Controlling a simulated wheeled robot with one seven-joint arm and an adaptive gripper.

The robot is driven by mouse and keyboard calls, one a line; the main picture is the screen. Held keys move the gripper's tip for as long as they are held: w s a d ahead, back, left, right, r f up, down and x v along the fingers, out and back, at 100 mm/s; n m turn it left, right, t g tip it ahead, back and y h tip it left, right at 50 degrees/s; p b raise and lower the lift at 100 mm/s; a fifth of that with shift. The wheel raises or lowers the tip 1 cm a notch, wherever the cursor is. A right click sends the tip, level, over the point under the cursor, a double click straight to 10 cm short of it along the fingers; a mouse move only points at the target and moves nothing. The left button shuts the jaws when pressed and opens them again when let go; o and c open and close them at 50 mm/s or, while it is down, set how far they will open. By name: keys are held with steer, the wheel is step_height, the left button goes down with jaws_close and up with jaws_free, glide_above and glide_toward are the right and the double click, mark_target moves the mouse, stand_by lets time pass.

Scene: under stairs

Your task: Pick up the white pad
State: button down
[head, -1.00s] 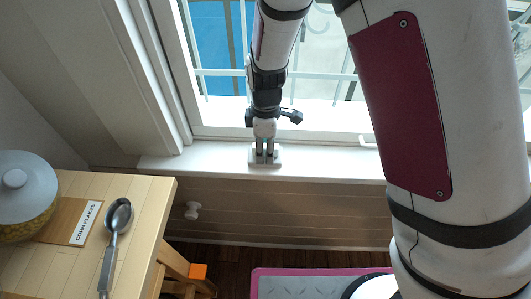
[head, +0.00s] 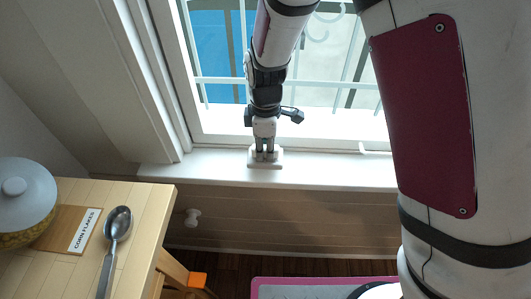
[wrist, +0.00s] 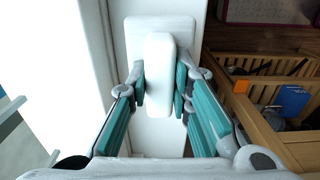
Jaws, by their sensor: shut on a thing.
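The white pad (wrist: 158,75) shows in the wrist view as a rounded white block over a wider, flat white plate. I cannot tell whether block and plate are one piece. My gripper (wrist: 161,88) has its teal-sided fingers on either side of the block, shut on it. In the head view my gripper (head: 264,155) points down at the window sill, and the pad's pale base (head: 265,164) shows under the fingertips. The pad is over the sill; whether it touches the sill is unclear. My fingers hide part of it.
The white window sill (head: 330,172) runs below a barred window. A wooden table (head: 145,215) at the left holds a spoon (head: 112,245), a lidded pot (head: 22,200) and a corn flakes card (head: 80,230). The wrist view shows a wooden crate (wrist: 262,62) at the right.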

steer(key=s+r, duration=0.2)
steer(key=s, duration=1.4)
steer(key=shift+d+r, duration=0.2)
steer(key=shift+d, duration=0.1)
